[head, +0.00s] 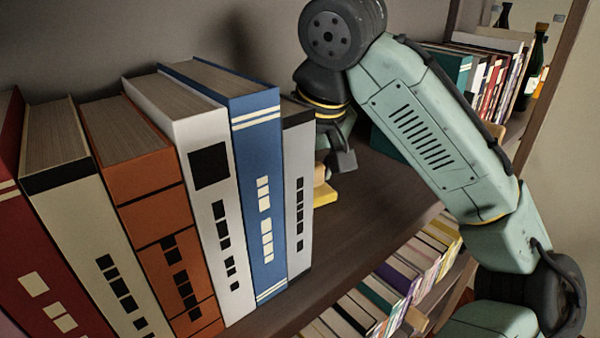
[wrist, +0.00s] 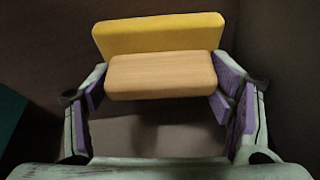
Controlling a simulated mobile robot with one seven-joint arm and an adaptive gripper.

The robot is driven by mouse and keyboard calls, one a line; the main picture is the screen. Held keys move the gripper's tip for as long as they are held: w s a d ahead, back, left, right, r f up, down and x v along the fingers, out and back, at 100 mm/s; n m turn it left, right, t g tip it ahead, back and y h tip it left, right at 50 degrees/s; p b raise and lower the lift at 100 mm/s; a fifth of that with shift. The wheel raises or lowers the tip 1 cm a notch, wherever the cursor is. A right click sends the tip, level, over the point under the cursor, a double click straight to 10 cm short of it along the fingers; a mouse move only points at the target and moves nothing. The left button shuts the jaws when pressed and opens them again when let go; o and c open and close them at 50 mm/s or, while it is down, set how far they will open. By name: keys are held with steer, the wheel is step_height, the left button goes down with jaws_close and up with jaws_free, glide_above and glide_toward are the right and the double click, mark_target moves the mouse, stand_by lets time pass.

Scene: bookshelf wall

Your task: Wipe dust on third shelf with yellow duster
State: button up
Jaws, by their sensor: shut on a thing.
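The yellow duster shows in the wrist view as a yellow pad (wrist: 150,32) with a light wooden block handle (wrist: 160,75). My gripper (wrist: 158,92) is shut on the wooden handle, with purple finger pads at its two ends. In the head view my gripper (head: 338,155) is low over the dark brown shelf (head: 375,200), just right of the row of large books. Part of the duster (head: 325,193) shows there, partly hidden by the grey book's edge. I cannot tell whether the pad touches the shelf. No dust can be clearly made out.
Large upright books, among them a blue book (head: 262,190) and a grey book (head: 298,195), stand close left of my gripper. More books (head: 490,85) and dark bottles (head: 533,60) stand at the far right end. A lower shelf holds books (head: 400,280). Bare shelf lies between.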

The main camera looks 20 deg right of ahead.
steer(key=shift+r, duration=3.05)
